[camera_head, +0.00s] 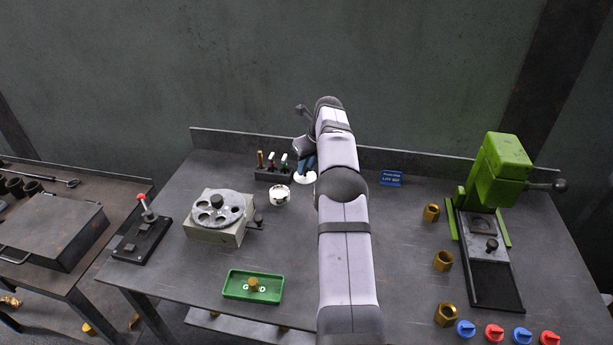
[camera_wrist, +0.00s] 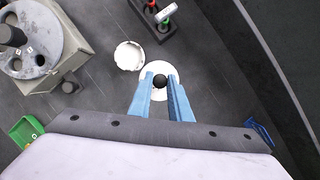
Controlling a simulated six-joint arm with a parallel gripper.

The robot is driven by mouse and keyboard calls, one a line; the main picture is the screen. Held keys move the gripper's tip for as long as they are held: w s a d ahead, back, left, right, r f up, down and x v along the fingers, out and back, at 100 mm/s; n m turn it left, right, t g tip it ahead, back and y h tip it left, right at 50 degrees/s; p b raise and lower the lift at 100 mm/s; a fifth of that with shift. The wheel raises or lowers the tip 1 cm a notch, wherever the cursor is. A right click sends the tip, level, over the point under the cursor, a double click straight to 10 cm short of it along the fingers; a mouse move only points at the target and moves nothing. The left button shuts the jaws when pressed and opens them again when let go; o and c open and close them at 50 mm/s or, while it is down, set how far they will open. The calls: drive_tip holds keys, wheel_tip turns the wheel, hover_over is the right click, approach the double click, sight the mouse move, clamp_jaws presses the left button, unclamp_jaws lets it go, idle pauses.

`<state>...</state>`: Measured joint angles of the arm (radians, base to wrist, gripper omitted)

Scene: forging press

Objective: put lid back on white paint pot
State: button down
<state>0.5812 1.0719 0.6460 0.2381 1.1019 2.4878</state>
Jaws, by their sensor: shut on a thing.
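The white paint pot (camera_head: 280,195) stands on the grey bench left of my arm; its top is uncovered. It also shows in the wrist view (camera_wrist: 129,56), above and left of my fingers. The white round lid (camera_head: 311,177) with a black knob is just right of the pot, and it also shows in the wrist view (camera_wrist: 156,67). My gripper (camera_wrist: 160,80) has its blue fingers shut on the knob of the lid. The lid appears near the bench top; I cannot tell whether it touches it. My arm partly hides it in the head view.
A rack with several colour-tipped tools (camera_head: 273,167) stands just behind the pot. A grey box with a round dial (camera_head: 216,222) is to the left. A green tray (camera_head: 253,286) lies in front. A blue sign (camera_head: 391,179) and the green press (camera_head: 494,180) are to the right.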

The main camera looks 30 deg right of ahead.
drive_tip(key=shift+w+a+r+p, duration=0.15)
drive_tip(key=shift+a+r+p, duration=0.1)
drive_tip(key=shift+r+p, duration=0.25)
drive_tip(key=w+a+p, duration=0.4)
drive_tip(key=a+p, duration=0.2)
drive_tip(key=p, duration=0.2)
drive_tip(key=shift+w+a, duration=0.15)
drive_tip(key=shift+a, duration=0.2)
drive_tip(key=shift+f, duration=0.1)
drive_tip(key=shift+f, duration=0.1)
wheel_tip(320, 180, down, 4)
drive_tip(key=b, duration=0.3)
drive_tip(key=shift+b, duration=0.35)
drive_tip(key=shift+f+b, duration=0.3)
drive_tip(key=shift+f, duration=0.75)
